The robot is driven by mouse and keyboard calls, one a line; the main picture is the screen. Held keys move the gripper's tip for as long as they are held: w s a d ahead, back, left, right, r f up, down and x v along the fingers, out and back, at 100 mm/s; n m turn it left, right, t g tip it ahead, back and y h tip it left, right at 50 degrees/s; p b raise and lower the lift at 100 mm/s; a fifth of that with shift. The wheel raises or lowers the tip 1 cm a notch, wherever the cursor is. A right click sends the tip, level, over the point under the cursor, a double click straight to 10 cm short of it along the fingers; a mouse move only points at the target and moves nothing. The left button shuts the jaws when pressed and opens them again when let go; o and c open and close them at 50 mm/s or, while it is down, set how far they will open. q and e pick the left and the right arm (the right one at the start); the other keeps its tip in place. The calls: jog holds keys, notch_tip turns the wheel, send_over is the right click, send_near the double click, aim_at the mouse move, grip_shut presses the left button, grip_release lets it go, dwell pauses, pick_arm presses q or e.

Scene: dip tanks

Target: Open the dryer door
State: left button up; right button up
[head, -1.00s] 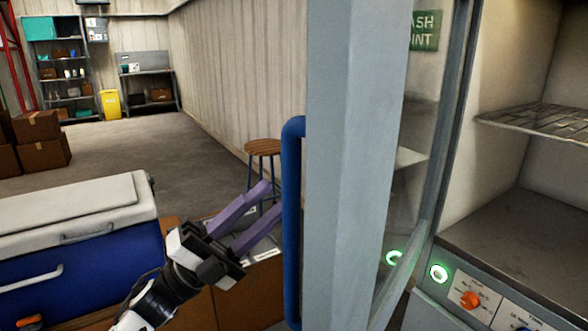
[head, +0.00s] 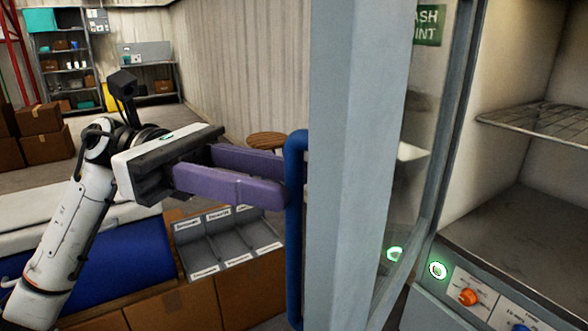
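The dryer door (head: 350,165) stands open, swung out toward me, its pale grey edge upright in the middle of the view and its glass panel (head: 418,150) behind. A vertical blue bar handle (head: 295,240) runs along its left side. My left gripper (head: 286,182) comes in from the left with its two purple fingers apart. The fingertips are at the upper part of the handle; I cannot tell whether they touch it or straddle it. The dryer chamber (head: 505,235) is visible at right, with a wire rack (head: 545,122). My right gripper is not in view.
A grey compartment tray with labels (head: 225,245) sits on a brown box below my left arm. A blue and white chest (head: 130,258) is at left. A wooden stool (head: 266,140) stands behind the gripper. The dryer's control panel (head: 480,296) has an orange knob.

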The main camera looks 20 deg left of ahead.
pick_arm(q)
jog(key=shift+s+d, duration=0.1)
jog(key=shift+d, duration=1.3)
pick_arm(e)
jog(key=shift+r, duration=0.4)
